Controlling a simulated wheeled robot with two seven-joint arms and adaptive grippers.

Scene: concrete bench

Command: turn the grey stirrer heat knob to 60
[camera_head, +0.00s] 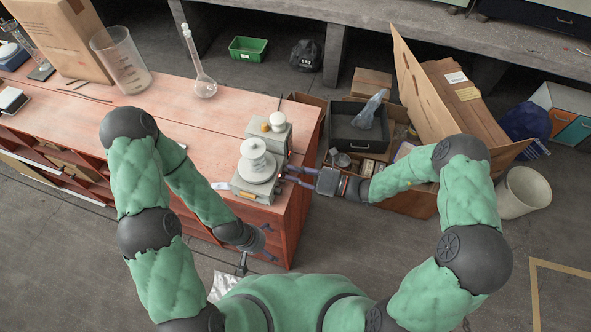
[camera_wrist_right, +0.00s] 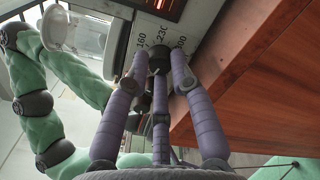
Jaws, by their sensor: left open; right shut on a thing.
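The grey stirrer (camera_head: 242,190) stands near the right end of the reddish bench, with a white round vessel (camera_head: 257,160) on top. In the right wrist view its dark heat knob (camera_wrist_right: 159,58) sits on the pale front panel (camera_wrist_right: 199,20), among printed numbers including 160, 230 and 300. My right gripper (camera_head: 287,174) reaches in from the right, and in its wrist view the fingers (camera_wrist_right: 159,72) are closed around the knob. Which number the knob points to cannot be read. My left gripper (camera_head: 244,266) is open and empty, low beside the bench's front edge.
A second grey device (camera_head: 270,127) with round tops stands just behind the stirrer. A flask (camera_head: 204,84), beaker (camera_head: 122,62) and cardboard box (camera_head: 62,38) stand farther back-left. Open cartons and a dark drawer box (camera_head: 350,134) lie right of the bench. The bench's middle is clear.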

